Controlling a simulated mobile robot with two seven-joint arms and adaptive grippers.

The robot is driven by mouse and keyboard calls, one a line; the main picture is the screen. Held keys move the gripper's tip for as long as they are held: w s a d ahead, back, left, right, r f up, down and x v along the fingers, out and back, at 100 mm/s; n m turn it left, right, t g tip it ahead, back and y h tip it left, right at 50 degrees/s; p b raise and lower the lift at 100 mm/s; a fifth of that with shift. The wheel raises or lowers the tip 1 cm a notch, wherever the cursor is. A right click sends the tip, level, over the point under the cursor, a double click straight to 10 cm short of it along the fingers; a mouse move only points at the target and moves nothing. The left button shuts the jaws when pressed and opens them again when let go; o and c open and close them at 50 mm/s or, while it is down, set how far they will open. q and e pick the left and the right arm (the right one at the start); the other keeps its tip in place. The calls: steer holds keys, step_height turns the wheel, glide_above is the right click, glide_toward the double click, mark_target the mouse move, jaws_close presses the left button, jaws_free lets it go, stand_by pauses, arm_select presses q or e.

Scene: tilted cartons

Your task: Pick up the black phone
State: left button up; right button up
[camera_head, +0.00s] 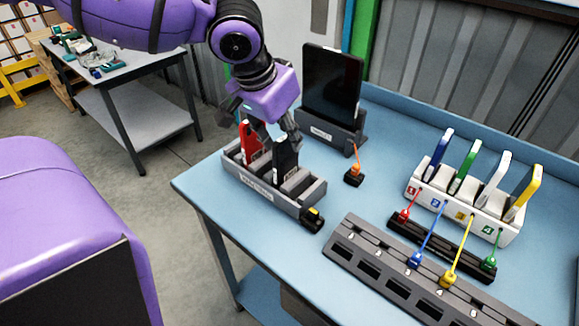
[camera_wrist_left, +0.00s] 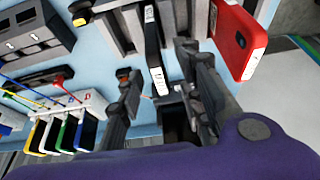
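The black phone (camera_head: 286,161) stands upright in a slot of the grey holder (camera_head: 258,199). The red phone (camera_head: 247,141) stands in the slot to its left. My left gripper (camera_head: 278,136) is just above the holder, its fingers near the top of the black phone and partly covering it. In the left wrist view, the two fingers (camera_wrist_left: 160,72) are apart, with the black phone (camera_wrist_left: 154,52) showing in the gap between their tips. The red phone (camera_wrist_left: 237,42) is just outside the right finger. I cannot tell whether either finger touches the black phone. My right gripper is not in view.
A dark tablet (camera_head: 331,88) stands in a dock behind the holder. An orange-cabled plug (camera_head: 354,174) is to the right. A white rack (camera_head: 464,207) of coloured phones and a grey socket strip (camera_head: 395,274) fill the table's right side.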

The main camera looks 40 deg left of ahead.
arm_select(q)
steer(key=shift+w+f, duration=0.25)
steer(key=shift+f, duration=0.3)
steer(key=shift+r, duration=0.1)
steer(key=shift+c, duration=1.1)
jaws_close()
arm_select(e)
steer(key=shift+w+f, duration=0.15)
